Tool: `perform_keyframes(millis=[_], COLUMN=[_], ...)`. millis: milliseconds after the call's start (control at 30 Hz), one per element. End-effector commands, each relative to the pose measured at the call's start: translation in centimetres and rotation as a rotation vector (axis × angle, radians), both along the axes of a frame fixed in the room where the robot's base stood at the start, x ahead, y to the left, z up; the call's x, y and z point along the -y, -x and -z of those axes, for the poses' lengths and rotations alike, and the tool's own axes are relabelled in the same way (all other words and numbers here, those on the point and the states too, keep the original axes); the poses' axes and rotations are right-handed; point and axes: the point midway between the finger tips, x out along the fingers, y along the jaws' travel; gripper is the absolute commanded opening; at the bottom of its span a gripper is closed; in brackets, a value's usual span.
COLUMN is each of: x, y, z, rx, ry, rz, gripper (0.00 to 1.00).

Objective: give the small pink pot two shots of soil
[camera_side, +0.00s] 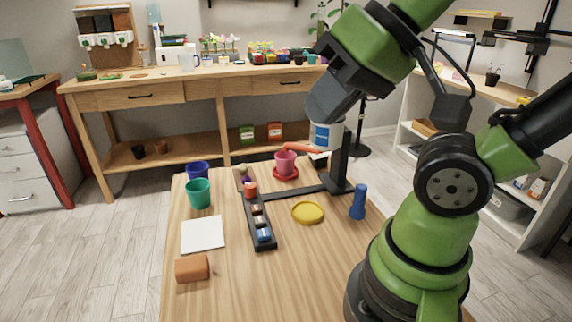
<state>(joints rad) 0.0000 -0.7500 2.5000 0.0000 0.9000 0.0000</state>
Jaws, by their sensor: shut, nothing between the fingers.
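The small pink pot (286,161) stands upright on a red saucer (287,174) near the far edge of the wooden table. Whether it holds soil cannot be made out. A white and blue canister (324,136) with a red-orange lever (302,148) is mounted on a black stand (341,165), above and to the right of the pot. My gripper (322,108) is shut and empty, pointing down in front of or over the top of the canister. I cannot tell whether it touches the canister.
A blue pot (198,170) and a green pot (199,193) stand at the left. A black rack (261,224) of small items runs down the middle. A white pad (203,235), brown block (192,268), yellow dish (307,212) and blue bottle-shaped object (358,202) surround it. The front table area is clear.

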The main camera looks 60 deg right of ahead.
Motion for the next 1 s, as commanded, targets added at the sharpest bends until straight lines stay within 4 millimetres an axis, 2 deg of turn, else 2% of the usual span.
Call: perform_keyframes(millis=[833, 1000], x=[-0.01, -0.44], y=[-0.02, -0.83], z=[0.00, 0.28], rx=[-0.001, -0.055], ry=[-0.003, -0.097], rz=[0.002, 0.075], gripper=[0.00, 0.00])
